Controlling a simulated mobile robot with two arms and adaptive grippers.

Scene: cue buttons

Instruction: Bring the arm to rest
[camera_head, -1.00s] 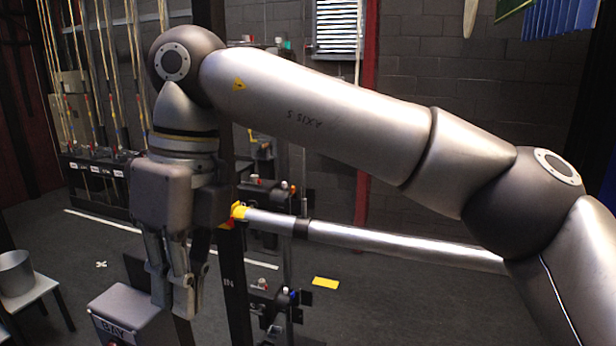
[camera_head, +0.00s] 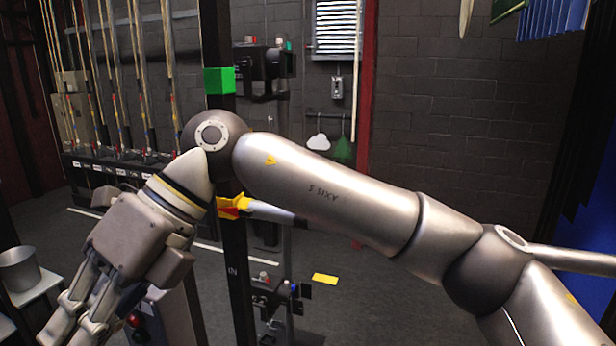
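My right arm comes in from the right edge and reaches across the middle of the view. Its silver links are bent at a dark grey elbow and a dark wrist joint. My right gripper (camera_head: 75,322) hangs at the lower left, tilted down and to the left. No object shows in its fingers, but their tips are close to the picture's bottom edge and the gap is unclear. Behind it is a grey box with a red button (camera_head: 133,320), partly hidden by the hand. My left gripper is not in view.
A dark upright post (camera_head: 236,270) with a green block (camera_head: 219,81) stands behind the wrist. A yellow and red fitting (camera_head: 234,206) is beside it. A pot (camera_head: 19,268) sits on a white stool at the left. Open floor (camera_head: 400,310) with a yellow marker (camera_head: 325,279) lies behind.

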